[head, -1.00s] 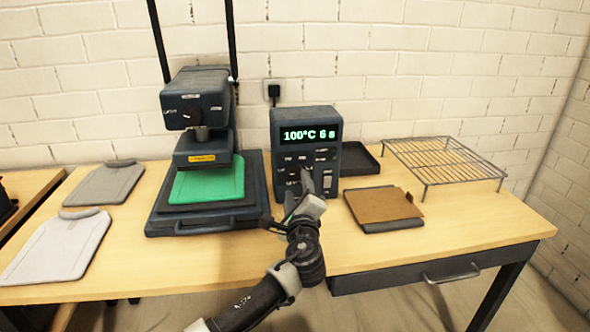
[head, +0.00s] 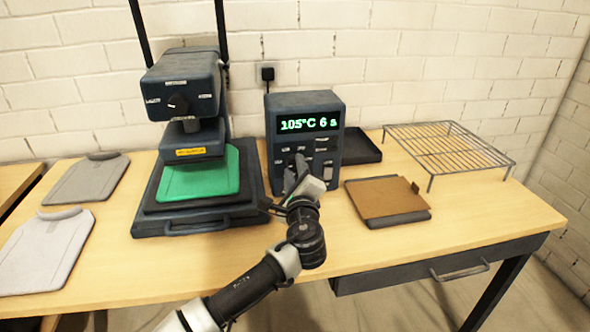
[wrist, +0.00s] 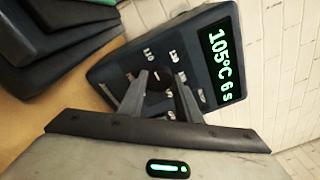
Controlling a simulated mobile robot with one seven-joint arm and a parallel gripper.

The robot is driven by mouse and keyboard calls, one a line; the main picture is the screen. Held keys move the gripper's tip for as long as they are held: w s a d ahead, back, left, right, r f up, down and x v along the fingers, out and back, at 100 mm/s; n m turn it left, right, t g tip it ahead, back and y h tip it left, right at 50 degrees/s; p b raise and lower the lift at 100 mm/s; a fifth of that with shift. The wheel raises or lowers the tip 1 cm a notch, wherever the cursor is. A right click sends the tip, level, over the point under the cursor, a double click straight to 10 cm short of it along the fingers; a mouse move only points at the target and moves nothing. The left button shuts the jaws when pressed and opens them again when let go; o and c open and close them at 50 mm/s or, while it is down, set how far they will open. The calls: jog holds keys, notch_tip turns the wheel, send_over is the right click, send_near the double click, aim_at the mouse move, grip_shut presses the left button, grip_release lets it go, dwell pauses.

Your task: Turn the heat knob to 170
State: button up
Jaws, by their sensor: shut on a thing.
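The dark control box (head: 308,150) stands on the table to the right of the heat press. Its green display (head: 309,124) reads 105°C 6 s; the same display shows in the wrist view (wrist: 221,62). My gripper (head: 296,178) is at the lower left of the box's front face. In the wrist view its two fingers (wrist: 160,88) reach to the panel among the printed numbers and are shut on the heat knob.
The heat press (head: 187,100) with a green garment (head: 200,180) on its bed stands just left of the box. A brown sheet on a dark pad (head: 385,197), a black tray (head: 358,148) and a wire rack (head: 450,150) lie to the right. Grey garments (head: 50,250) lie at left.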

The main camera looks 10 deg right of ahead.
jog(key=c, duration=0.4)
